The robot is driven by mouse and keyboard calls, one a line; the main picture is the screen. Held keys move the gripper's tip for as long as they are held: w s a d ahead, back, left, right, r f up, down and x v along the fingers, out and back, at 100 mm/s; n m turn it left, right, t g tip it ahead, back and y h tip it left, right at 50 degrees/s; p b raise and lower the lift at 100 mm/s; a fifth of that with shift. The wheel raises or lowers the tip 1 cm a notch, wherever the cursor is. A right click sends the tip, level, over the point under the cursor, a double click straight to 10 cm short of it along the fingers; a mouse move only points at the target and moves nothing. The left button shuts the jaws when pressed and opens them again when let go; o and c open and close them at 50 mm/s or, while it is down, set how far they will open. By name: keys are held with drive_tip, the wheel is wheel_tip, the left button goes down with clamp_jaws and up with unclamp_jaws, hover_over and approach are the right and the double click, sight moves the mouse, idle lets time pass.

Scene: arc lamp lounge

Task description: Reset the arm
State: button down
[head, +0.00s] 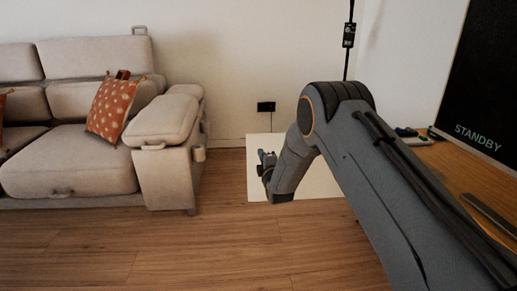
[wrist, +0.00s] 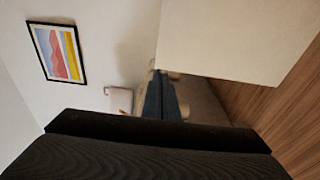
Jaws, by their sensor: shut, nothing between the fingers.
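My arm rises from the lower right of the head view, bends at a dark elbow and drops to my gripper (head: 266,163). The gripper is small there and partly hidden by my own wrist link. It is shut and empty, held in front of a white panel or mat by the wall.
A beige sofa (head: 70,165) with an orange patterned cushion (head: 112,108) stands at left. A wooden desk (head: 450,160) with a dark screen (head: 488,85) reading STANDBY is at right. Wooden floor (head: 200,250) is clear in front. A framed picture (wrist: 57,53) hangs on the wall.

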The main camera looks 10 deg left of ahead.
drive_tip(key=s+d+r+m+g+h+p, duration=0.15)
drive_tip(key=s+d+r+m+g, duration=0.4)
drive_tip(key=s, duration=1.35)
drive_tip(key=s+d+r+m+g+h, duration=0.25)
drive_tip(key=s+d+m+g, duration=0.45)
drive_tip(key=s, duration=1.3)
drive_tip(key=s+d+r+m+g+h+p, duration=0.1)
drive_tip(key=s+d+r+m+g+h, duration=0.5)
drive_tip(key=s, duration=1.3)
drive_tip(key=d+r+m+t+y+p, duration=0.2)
drive_tip(key=d+r+m+p, duration=0.2)
drive_tip(key=d+r+p, duration=1.4)
drive_tip(key=d+p, duration=0.1)
drive_tip(key=p, duration=0.6)
drive_tip(key=shift+s+r+y, duration=0.3)
drive_tip(key=shift+s+r, duration=0.05)
drive_tip(key=shift+s, duration=0.05)
drive_tip(key=shift+a, duration=0.2)
